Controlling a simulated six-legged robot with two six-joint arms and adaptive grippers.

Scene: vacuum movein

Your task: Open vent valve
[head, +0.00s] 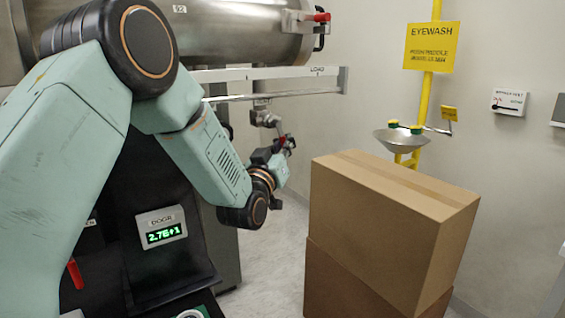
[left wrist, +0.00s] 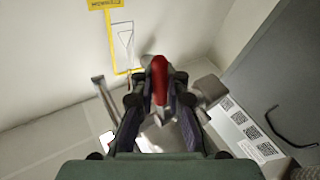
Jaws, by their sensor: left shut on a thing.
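A red valve handle (left wrist: 160,80) sits between the two dark fingers of my left gripper (left wrist: 158,112) in the left wrist view. The fingers are shut on it. In the head view my left gripper (head: 282,148) is at the red handle, beside a metal valve body and pipe (head: 264,115) below the rail. The gripper covers most of the handle there. I cannot read a vent label on this valve. My right gripper is not in view.
Stacked cardboard boxes (head: 390,215) stand to the right of my left gripper. A steel tank (head: 240,30) with another red-handled valve (head: 321,18) is above, over a white rail (head: 280,73). A "DOOR" display (head: 163,231) is below my arm. An eyewash basin (head: 402,141) stands behind the boxes.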

